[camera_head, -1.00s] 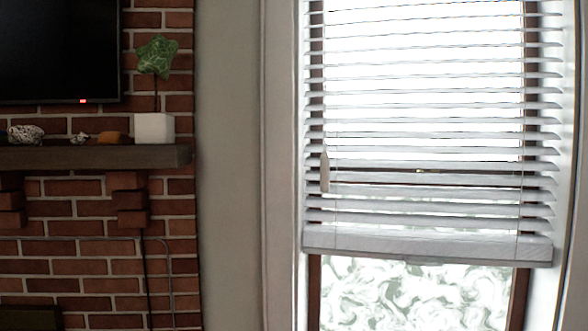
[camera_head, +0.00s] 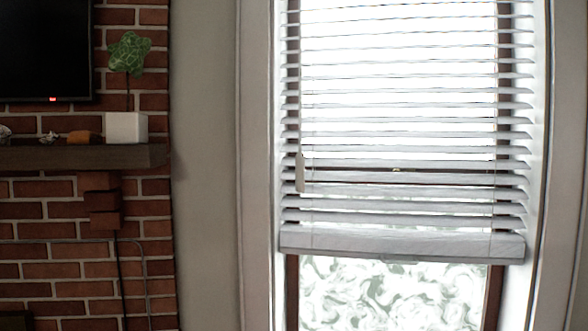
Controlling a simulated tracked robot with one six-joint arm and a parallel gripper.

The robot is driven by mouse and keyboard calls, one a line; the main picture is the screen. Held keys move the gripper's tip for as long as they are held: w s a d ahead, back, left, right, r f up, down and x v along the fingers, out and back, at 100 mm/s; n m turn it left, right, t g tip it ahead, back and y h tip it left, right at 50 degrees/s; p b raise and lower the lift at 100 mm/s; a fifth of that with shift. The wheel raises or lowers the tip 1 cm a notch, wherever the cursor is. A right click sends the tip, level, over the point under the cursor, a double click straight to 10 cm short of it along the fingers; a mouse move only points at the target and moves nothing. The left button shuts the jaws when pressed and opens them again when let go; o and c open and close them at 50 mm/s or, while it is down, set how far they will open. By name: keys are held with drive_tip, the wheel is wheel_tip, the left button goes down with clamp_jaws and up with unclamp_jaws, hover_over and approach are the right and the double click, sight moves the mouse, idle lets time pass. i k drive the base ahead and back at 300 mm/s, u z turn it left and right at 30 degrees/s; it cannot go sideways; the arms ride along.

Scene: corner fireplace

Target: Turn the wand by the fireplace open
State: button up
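A pale, short wand end (camera_head: 300,172) hangs at the left side of the white window blind (camera_head: 400,215), in front of the slats. The blind covers the upper part of the window, and its slats are tilted with bright gaps between them. Its thick bottom rail (camera_head: 400,244) hangs above the lower pane. The brick fireplace wall (camera_head: 60,265) stands to the left of the window. My gripper is not in view.
A dark mantel shelf (camera_head: 80,156) juts from the bricks, holding a white pot (camera_head: 126,127) with a green plant (camera_head: 129,53) and small objects. A black screen (camera_head: 45,50) hangs above. Bare wall (camera_head: 203,170) separates fireplace and window.

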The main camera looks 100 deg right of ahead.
sight(300, 157)
drive_tip(key=k, duration=2.45)
drive_tip(key=z, duration=1.2)
drive_tip(key=i, duration=0.9)
drive_tip(key=u, duration=0.05)
